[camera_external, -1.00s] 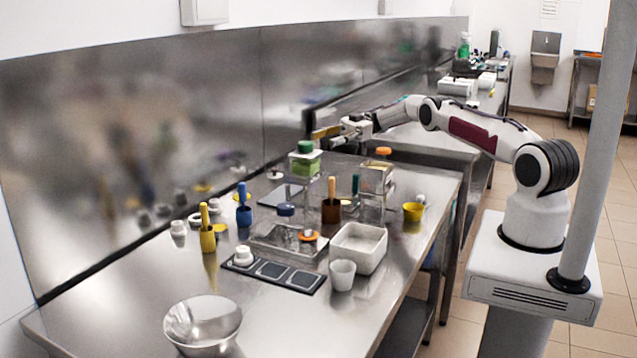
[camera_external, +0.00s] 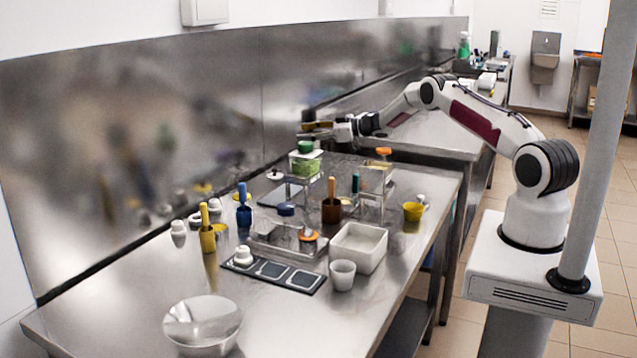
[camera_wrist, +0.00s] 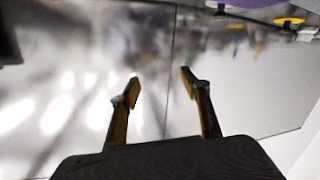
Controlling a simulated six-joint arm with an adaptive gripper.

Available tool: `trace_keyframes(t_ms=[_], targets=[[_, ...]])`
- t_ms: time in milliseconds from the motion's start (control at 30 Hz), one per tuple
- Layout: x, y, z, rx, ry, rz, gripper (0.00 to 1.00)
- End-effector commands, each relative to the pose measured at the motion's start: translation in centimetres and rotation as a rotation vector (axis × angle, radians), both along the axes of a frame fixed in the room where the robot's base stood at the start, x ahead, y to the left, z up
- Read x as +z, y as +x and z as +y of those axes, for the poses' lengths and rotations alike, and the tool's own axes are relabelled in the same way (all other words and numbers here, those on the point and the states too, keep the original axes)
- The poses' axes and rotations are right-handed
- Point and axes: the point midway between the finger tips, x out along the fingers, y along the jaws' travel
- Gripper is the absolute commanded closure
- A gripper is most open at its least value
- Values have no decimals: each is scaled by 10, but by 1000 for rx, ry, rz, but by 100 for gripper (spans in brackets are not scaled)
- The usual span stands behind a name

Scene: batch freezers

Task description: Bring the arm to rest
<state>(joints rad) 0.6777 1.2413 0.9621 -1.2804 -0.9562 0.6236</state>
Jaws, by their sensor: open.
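My gripper (camera_external: 318,131) is open and empty. It is held above the back part of the steel table, behind and above the green-lidded container (camera_external: 305,160). Its fingers point left toward the steel back wall. In the camera_wrist view my gripper (camera_wrist: 158,82) shows two separate fingers with nothing between them, in front of a blurred, shiny metal surface. The arm reaches from its base on the right, bent at the elbow.
The steel table (camera_external: 120,310) holds a metal bowl (camera_external: 203,325), a white bin (camera_external: 358,247), a white cup (camera_external: 342,275), a black mat with squares (camera_external: 273,270), a yellow holder (camera_external: 208,238) and a clear stand with an orange-capped jar (camera_external: 383,154). The wall (camera_external: 130,150) stands close behind.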

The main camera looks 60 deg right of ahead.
Motion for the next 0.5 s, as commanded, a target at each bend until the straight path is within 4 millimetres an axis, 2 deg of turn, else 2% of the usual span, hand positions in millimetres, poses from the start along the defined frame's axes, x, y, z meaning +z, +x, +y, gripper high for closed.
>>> trace_keyframes(t_ms=[267,500], targets=[[18,-1,-34,-241,-50,101,53],[33,-21,-48,-418,-77,221,53]])
